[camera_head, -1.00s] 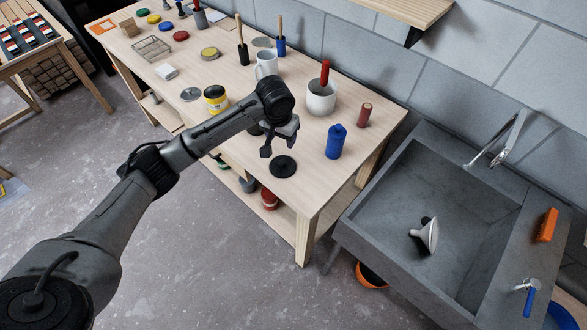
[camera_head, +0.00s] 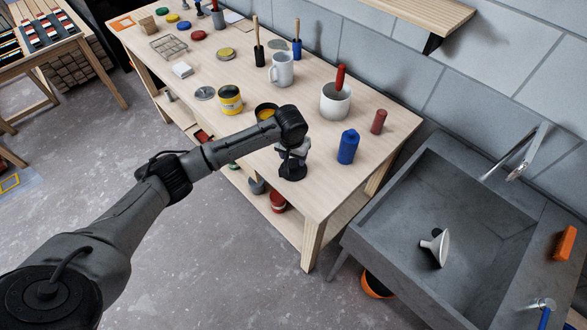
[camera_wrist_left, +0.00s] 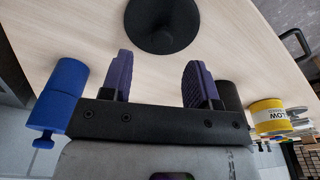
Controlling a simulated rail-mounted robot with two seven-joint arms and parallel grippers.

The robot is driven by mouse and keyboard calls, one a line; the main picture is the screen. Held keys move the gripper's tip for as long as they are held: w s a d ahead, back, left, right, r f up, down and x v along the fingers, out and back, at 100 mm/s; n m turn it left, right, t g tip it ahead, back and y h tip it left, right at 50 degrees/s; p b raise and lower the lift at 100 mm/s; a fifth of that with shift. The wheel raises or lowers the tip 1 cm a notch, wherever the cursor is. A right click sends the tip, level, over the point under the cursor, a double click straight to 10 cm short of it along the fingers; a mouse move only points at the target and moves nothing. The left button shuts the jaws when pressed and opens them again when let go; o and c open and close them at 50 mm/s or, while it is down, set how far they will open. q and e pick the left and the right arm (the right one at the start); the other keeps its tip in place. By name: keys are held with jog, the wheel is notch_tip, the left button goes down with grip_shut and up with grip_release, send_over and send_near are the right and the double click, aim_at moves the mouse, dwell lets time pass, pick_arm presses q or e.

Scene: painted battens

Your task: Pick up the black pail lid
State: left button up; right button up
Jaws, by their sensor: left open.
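The black pail lid (camera_wrist_left: 162,22) lies flat on the wooden table, a dark disc with a raised centre in the left wrist view. In the head view the lid (camera_head: 292,172) is mostly covered by my left gripper (camera_head: 291,167), which points down over it. In the left wrist view the two fingers of my left gripper (camera_wrist_left: 158,75) are apart, with nothing between them. The lid lies beyond the fingertips there. Whether the fingers touch the lid cannot be told. My right gripper is not in view.
A blue bottle (camera_head: 348,147) and a red cylinder (camera_head: 378,121) stand right of the lid. A white pot (camera_head: 335,103) stands behind, and a yellow can (camera_head: 230,100) to the left. A stone sink (camera_head: 395,260) adjoins the table's right end.

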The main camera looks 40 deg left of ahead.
aim_at(293, 165)
pick_arm(q)
notch_tip(293, 165, down, 4)
jog(key=shift+s+r, duration=0.1)
jog(key=shift+r, duration=0.05)
jog(key=shift+f, duration=0.45)
jog(key=c, duration=1)
jog(key=shift+r, duration=0.15)
